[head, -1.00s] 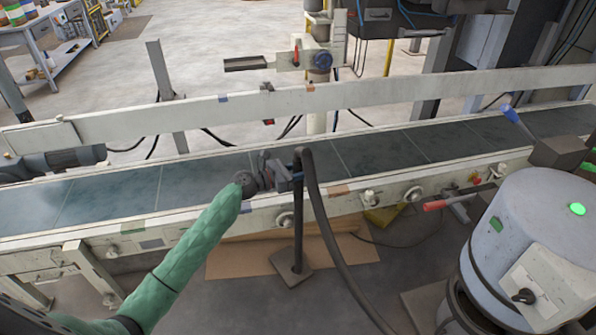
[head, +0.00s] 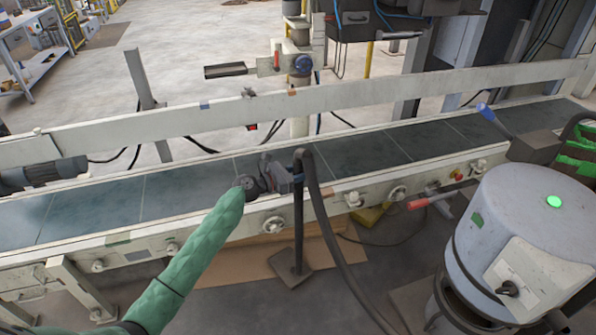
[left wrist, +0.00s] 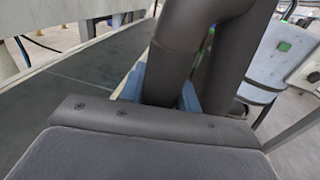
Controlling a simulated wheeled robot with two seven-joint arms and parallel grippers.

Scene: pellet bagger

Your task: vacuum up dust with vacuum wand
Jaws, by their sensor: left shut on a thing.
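My left gripper (head: 293,179) is shut on the dark vacuum wand (head: 298,215) in front of the conveyor. The wand stands roughly upright, and its flat head (head: 289,266) is low at the floor, over or beside a brown sheet. A thick dark hose (head: 325,215) bends over from the wand's top and runs down to the lower right. In the left wrist view, blue finger pads (left wrist: 190,98) sit on either side of the wand (left wrist: 168,75). I cannot make out any dust. My right gripper does not show.
The conveyor (head: 180,190) runs across behind the wand, with knobs on its front rail. A grey drum (head: 520,230) with a green lamp stands at the right. A red-handled lever (head: 420,203) sticks out between them. A brown sheet (head: 235,265) lies on the floor below.

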